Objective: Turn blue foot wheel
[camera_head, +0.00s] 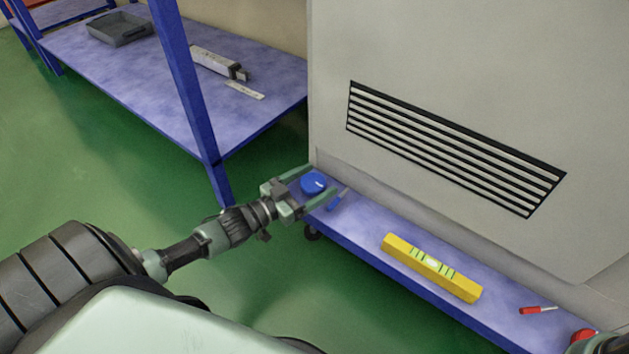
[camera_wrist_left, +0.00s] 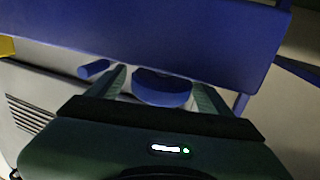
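The blue foot wheel (camera_head: 313,183) is a round blue knob at the far left end of the low blue ledge on the grey cabinet. My left gripper (camera_head: 317,192) is at the wheel, with one finger on each side of it. In the left wrist view the wheel (camera_wrist_left: 162,88) sits between the two green fingers (camera_wrist_left: 162,90). The fingers are spread, and I cannot tell whether either one touches the wheel. Part of my right arm shows in the bottom right corner of the head view; its fingers do not show.
A small blue-handled item (camera_head: 336,201) lies close beside the left gripper. A yellow level (camera_head: 431,267), a red-handled tool (camera_head: 537,310) and a red wheel (camera_head: 583,335) are along the ledge. A blue table (camera_head: 105,65) with a grey tray (camera_head: 120,28) stands behind.

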